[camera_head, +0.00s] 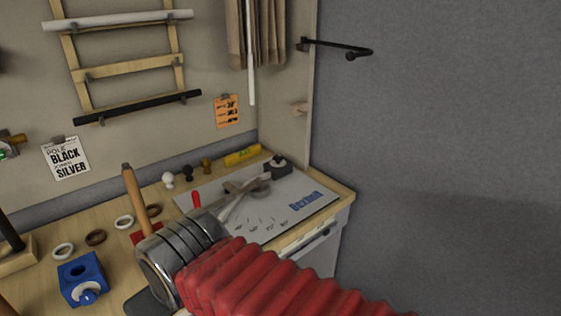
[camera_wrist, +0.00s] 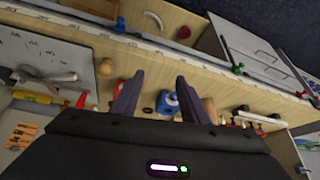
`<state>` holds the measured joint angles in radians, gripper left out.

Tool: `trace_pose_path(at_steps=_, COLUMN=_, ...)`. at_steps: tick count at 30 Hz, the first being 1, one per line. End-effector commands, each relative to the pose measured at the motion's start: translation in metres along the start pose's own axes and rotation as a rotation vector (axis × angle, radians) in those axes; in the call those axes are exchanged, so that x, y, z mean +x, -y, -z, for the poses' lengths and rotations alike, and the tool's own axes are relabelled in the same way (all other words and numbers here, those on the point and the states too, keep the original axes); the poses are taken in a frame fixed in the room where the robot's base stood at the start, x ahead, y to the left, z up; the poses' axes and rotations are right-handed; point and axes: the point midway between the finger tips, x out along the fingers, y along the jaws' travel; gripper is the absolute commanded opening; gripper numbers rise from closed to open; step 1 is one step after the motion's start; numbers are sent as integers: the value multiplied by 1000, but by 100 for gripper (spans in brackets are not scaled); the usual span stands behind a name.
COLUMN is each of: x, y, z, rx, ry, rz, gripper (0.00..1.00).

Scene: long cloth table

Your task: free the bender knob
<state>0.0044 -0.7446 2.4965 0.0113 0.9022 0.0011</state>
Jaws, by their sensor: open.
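In the head view a grey metal bender (camera_head: 245,188) with long lever arms lies on a pale printed board (camera_head: 305,195). One lever has a red handle (camera_head: 196,200). The bender also shows at the left of the wrist view (camera_wrist: 62,77). Small white (camera_head: 168,180), black (camera_head: 187,173) and brown (camera_head: 206,165) knobs stand behind the board. I cannot tell which knob is the bender's, or what holds it. My gripper (camera_wrist: 155,88) is open in the wrist view, with no object held. A blue block (camera_wrist: 167,103) shows beyond and between its fingers.
The blue block (camera_head: 83,282) also stands at the front left in the head view. A wooden-handled tool (camera_head: 135,195) stands upright near my arm. Several rings, including a brown one (camera_head: 96,237), lie nearby. A grey wall (camera_head: 450,120) bounds the right side.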

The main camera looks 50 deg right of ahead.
Motion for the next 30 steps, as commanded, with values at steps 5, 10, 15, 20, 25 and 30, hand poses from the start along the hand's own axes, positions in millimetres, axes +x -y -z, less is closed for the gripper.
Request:
trace_pose_path(at_steps=5, x=8, y=6, z=4, rx=100, ry=44, rz=51, gripper=48)
trace_pose_path(at_steps=10, x=23, y=16, z=18, rx=308, ry=115, rz=152, gripper=48)
trace_pose_path(at_steps=15, x=39, y=23, z=43, rx=560, ry=177, rz=272, gripper=48)
trace_pose_path(at_steps=20, x=54, y=21, z=74, rx=803, ry=217, rz=386, gripper=48)
trace_pose_path(at_steps=25, x=70, y=6, z=113, rx=1064, ry=238, rz=513, gripper=48)
trace_pose_path(at_steps=30, x=86, y=-25, z=154, rx=1327, ry=233, rz=642, gripper=48)
